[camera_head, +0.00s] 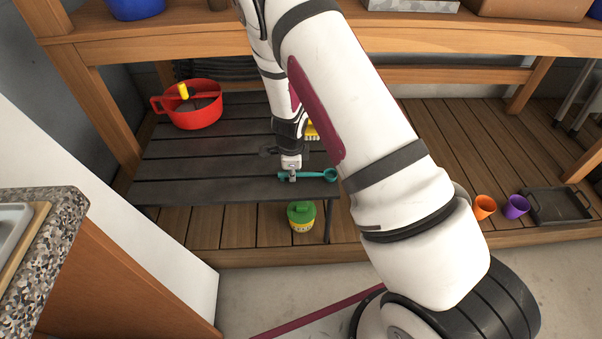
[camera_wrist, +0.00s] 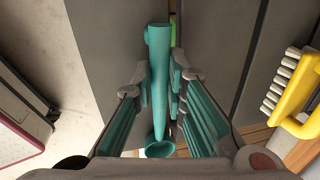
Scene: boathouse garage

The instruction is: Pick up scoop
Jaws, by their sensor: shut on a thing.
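The teal scoop (camera_head: 317,175) lies along the front edge of the dark slatted table (camera_head: 165,188), with its round end toward the right in the head view. My gripper (camera_head: 292,177) comes down over its left part from above. In the wrist view the scoop (camera_wrist: 158,75) runs between the two fingers of my gripper (camera_wrist: 160,83), which are closed on its handle. I cannot tell whether the scoop touches the tabletop or is slightly above it.
A red pot (camera_head: 196,117) with a yellow-handled item stands at the table's back left. A yellow brush (camera_wrist: 297,90) lies close by on the table. A green-lidded jar (camera_head: 301,217) stands below the front edge. Orange (camera_head: 484,207) and purple (camera_head: 515,206) cups are at right.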

